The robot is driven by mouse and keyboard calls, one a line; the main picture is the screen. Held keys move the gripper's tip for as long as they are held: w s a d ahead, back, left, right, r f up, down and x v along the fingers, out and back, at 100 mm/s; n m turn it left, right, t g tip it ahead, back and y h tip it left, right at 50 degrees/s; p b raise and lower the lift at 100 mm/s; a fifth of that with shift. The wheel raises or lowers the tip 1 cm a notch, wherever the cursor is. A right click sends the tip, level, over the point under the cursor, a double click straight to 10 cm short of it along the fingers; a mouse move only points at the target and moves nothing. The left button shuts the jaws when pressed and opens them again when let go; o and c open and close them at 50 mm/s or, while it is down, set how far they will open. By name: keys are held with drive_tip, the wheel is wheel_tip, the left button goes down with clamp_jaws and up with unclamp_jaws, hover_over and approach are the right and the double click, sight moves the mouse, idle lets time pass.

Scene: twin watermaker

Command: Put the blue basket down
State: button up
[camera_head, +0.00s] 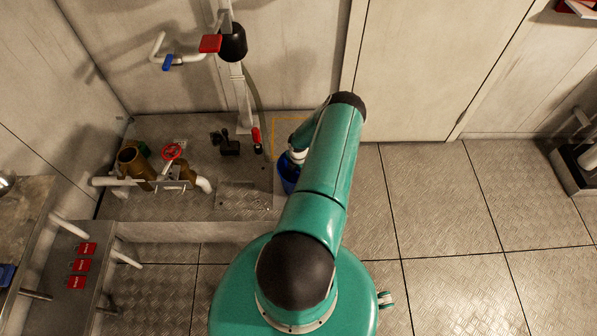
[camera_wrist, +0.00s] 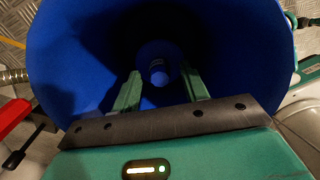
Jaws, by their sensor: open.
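The blue basket (camera_head: 287,174) shows as a small part beside my green arm in the head view, at the right edge of the raised metal platform; my arm hides the rest. In the wrist view the round blue basket (camera_wrist: 75,55) fills most of the picture, and I look into its dark hollow. My gripper (camera_wrist: 160,85) is open, its two green fingers apart in front of the basket's opening. No part of the basket is clearly pinched between them. I cannot tell whether the fingers touch it or what its underside rests on.
The raised platform (camera_head: 170,228) carries a red valve wheel (camera_head: 172,151), pipes and a pole (camera_head: 241,95). A yellow outline (camera_head: 290,120) marks its surface behind my arm. A red handle (camera_wrist: 12,116) is close left in the wrist view. Floor at right (camera_head: 430,200) is clear.

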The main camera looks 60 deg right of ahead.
wheel_tip(320, 180, up, 12)
drive_tip(key=shift+r, duration=0.2)
idle(0.4)
drive_tip(key=w+a+r+m+h, duration=0.15)
drive_tip(key=w+r, duration=0.35)
drive_tip(key=r, duration=0.5)
drive_tip(key=w+a+r+m+h, duration=0.1)
drive_tip(key=w+a+r, duration=0.2)
drive_tip(key=w+r, duration=0.45)
drive_tip(key=w+a+r+m+h, duration=0.1)
drive_tip(key=w+a+r+m, duration=0.1)
drive_tip(key=a+r, duration=0.6)
drive_tip(key=w+a+r+m, duration=0.15)
drive_tip(key=a+r, duration=0.35)
drive_tip(key=r, duration=0.7)
drive_tip(key=s+a+r+m+t+y, duration=0.1)
drive_tip(key=s+a+r+m+t, duration=0.15)
drive_tip(key=a+r, duration=0.75)
drive_tip(key=s+a+r+m+t, duration=0.25)
drive_tip(key=a+r, duration=0.35)
drive_tip(key=a, duration=0.8)
drive_tip(key=s+a+r+m+y, duration=0.2)
drive_tip(key=s+a, duration=0.5)
drive_tip(key=shift+s+a+r+t, duration=0.15)
drive_tip(key=shift+a+t, duration=0.15)
drive_tip(key=shift+y, duration=0.25)
